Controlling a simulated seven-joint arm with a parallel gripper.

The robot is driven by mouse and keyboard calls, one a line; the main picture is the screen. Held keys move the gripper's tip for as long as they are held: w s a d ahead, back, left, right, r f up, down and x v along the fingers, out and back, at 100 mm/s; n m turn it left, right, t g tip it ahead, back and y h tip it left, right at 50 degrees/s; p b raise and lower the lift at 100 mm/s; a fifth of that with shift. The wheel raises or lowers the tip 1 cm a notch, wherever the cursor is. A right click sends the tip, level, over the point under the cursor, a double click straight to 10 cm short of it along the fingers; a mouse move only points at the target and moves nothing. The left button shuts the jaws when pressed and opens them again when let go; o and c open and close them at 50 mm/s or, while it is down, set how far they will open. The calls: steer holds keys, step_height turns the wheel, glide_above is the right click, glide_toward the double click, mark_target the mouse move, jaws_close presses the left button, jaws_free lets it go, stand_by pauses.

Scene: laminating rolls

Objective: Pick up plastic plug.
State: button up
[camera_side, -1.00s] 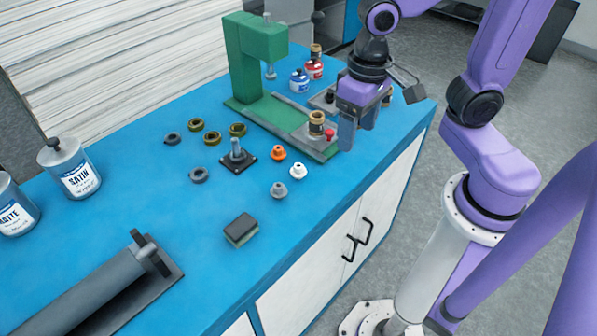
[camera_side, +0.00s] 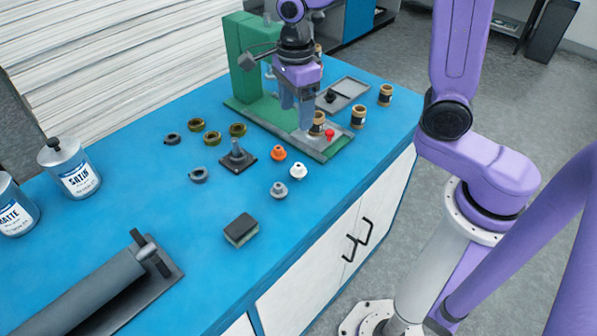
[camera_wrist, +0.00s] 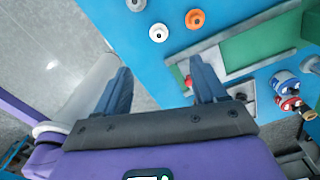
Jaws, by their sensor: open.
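Three small plugs stand on the blue bench in the side view: an orange plug (camera_side: 279,153), a white plug (camera_side: 298,170) and a grey plug (camera_side: 279,189). The wrist view shows the orange plug (camera_wrist: 195,19), the white plug (camera_wrist: 158,32) and, cut by the top edge, the grey plug (camera_wrist: 136,4). I cannot tell by sight which is plastic. My gripper (camera_side: 296,112) is open and empty, above the green press's base and behind the plugs. In the wrist view my gripper (camera_wrist: 162,68) has its fingers spread, with the plugs beyond the tips.
The green press (camera_side: 245,60) stands beside my gripper, with a brown-topped roll (camera_side: 318,122) and a red button (camera_side: 331,134) on its base. A post on a black plate (camera_side: 237,158) and several rings (camera_side: 198,174) lie left of the plugs. The bench front is mostly clear.

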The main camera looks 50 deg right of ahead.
mark_target(298, 166)
step_height(298, 166, down, 17)
steer(key=shift+s+f, duration=0.1)
steer(key=shift+s, duration=0.05)
stand_by(0.8)
steer(key=c, duration=1.1)
